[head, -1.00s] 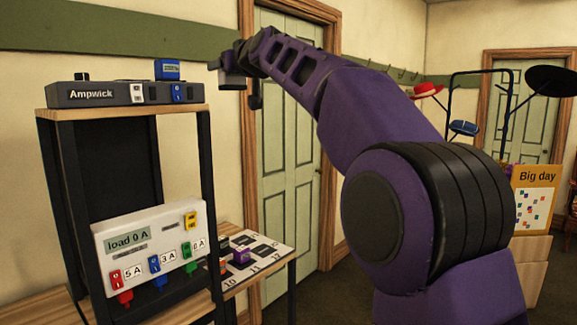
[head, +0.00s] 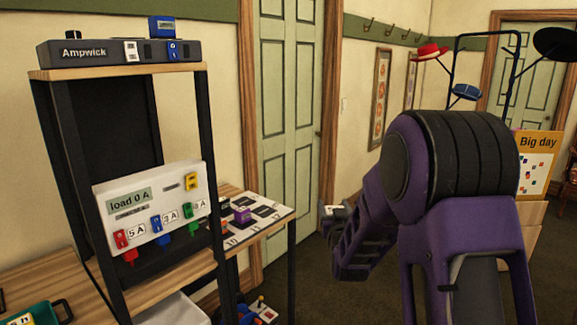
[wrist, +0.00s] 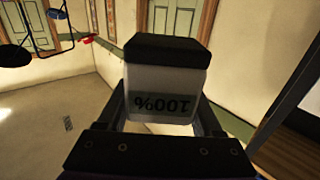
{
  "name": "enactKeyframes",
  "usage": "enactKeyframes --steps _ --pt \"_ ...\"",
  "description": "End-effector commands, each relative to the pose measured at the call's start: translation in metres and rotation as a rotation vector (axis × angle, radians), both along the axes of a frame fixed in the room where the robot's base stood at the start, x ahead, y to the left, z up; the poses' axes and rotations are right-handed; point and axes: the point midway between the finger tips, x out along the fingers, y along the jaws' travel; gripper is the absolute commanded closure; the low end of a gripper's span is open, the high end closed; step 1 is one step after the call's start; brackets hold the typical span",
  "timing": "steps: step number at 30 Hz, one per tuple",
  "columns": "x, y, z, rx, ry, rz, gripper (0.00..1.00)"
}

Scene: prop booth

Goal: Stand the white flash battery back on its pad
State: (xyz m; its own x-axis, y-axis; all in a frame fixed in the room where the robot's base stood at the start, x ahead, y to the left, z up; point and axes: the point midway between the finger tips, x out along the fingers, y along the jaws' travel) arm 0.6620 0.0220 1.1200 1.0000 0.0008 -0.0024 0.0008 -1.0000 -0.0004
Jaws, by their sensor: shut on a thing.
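In the wrist view the white flash battery (wrist: 165,82) sits between the two fingers of my gripper (wrist: 163,108), which is shut on it. The battery has a black end at the top of that picture, and its "100%" readout appears upside down. In the head view a small pale shape shows beside my arm's far end, too small to tell apart. A white mat (head: 258,229) with dark numbered squares lies on a side table. Which square is the battery's pad I cannot tell. A purple block (head: 241,215) stands on the mat.
A black rack holds a charger box marked "Ampwick" (head: 95,52) on top and a panel reading "load 0 A" (head: 145,205) with coloured plugs below. A hat stand (head: 455,65) and a "Big day" board (head: 537,165) stand right. Floor between the table and my arm looks clear.

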Motion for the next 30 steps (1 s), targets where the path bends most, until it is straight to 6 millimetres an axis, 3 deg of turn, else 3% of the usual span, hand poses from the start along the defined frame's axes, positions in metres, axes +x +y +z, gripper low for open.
enactKeyframes --steps 3,6,12,24,30 --pt "-0.032 -0.013 -0.024 0.0 0.002 -0.004 1.0" --pt "-0.051 -0.019 -0.035 0.0 0.0 -0.003 1.0" --pt "-0.068 -0.022 -0.052 0.001 -0.001 -0.001 1.0" --pt "-0.111 -0.022 -0.15 0.0 0.005 -0.001 1.0" --pt "-0.129 -0.022 -0.172 0.0 -0.001 0.0 1.0"
